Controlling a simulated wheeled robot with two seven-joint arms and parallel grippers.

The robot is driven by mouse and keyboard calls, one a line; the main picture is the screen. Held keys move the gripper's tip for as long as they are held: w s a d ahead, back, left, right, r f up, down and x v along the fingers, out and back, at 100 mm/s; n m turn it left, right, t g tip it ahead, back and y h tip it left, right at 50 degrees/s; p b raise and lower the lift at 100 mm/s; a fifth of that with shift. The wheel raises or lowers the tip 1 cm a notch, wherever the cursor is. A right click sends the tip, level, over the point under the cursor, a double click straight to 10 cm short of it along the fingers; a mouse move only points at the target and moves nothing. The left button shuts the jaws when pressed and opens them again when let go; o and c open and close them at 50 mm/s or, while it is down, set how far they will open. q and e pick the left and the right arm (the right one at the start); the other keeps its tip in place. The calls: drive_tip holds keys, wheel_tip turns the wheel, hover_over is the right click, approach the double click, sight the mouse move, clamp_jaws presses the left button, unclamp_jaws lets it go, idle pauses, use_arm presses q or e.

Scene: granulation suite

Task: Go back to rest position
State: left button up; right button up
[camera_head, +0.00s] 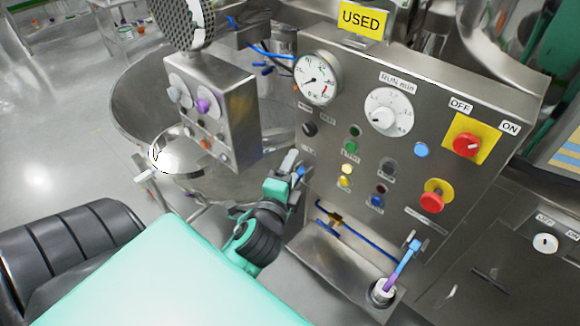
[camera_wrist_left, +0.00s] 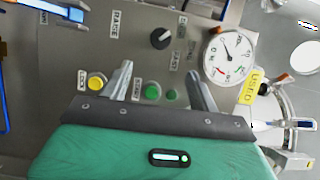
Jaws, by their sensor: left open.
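My left gripper (camera_head: 295,167) is in front of the lower left side of the steel control panel (camera_head: 325,200), with nothing in its jaws. In the left wrist view the gripper (camera_wrist_left: 160,85) shows two grey fingers spread apart, facing the panel. Green buttons (camera_wrist_left: 153,91) show between the fingers, and a lit yellow button (camera_wrist_left: 96,82) lies just outside one finger. I cannot tell whether the fingertips touch the panel. My right gripper is not in view.
The panel carries a gauge (camera_head: 318,79), a RUN dial (camera_head: 388,111), an OFF/ON switch (camera_head: 467,145) and a red button (camera_head: 432,202). A smaller control box (camera_head: 225,110) stands close left of the gripper. A blue-handled tool (camera_head: 405,262) stands in a holder at lower right. Open floor (camera_head: 45,140) lies left.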

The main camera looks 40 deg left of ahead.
use_arm(q)
drive_tip(key=shift+s, duration=0.25)
idle(0.4)
drive_tip(key=w+d+f+n+g+h, duration=0.1)
drive_tip(key=d+f+g+h, duration=0.1)
drive_tip(key=f, duration=1)
drive_tip(key=w+d+f+n+g+h, duration=0.1)
drive_tip(key=f+g, duration=0.1)
drive_tip(key=f, duration=0.9)
drive_tip(key=s+d+f+n+g+h+b, duration=0.15)
drive_tip(key=s+f, duration=0.25)
drive_tip(key=f, duration=0.8)
drive_tip(key=s+d+f+n+g, duration=0.1)
drive_tip(key=s+d+f+g, duration=0.15)
drive_tip(key=f, duration=0.85)
drive_tip(key=s+f+n+g+h, duration=0.1)
drive_tip(key=s+f+n+g, duration=0.25)
drive_tip(key=s+f, duration=0.95)
drive_tip(key=s+a+f+n+g, duration=0.1)
drive_tip(key=s+f+n+g, duration=0.1)
drive_tip(key=s+f, duration=0.4)
drive_tip(key=s+a+f+n+g+b, duration=0.1)
drive_tip(key=s+f, duration=0.5)
drive_tip(key=s, duration=0.7)
drive_tip(key=shift+s+a+n+g, duration=0.15)
drive_tip(key=shift+s+n+g, duration=0.25)
drive_tip(key=shift+g, duration=0.45)
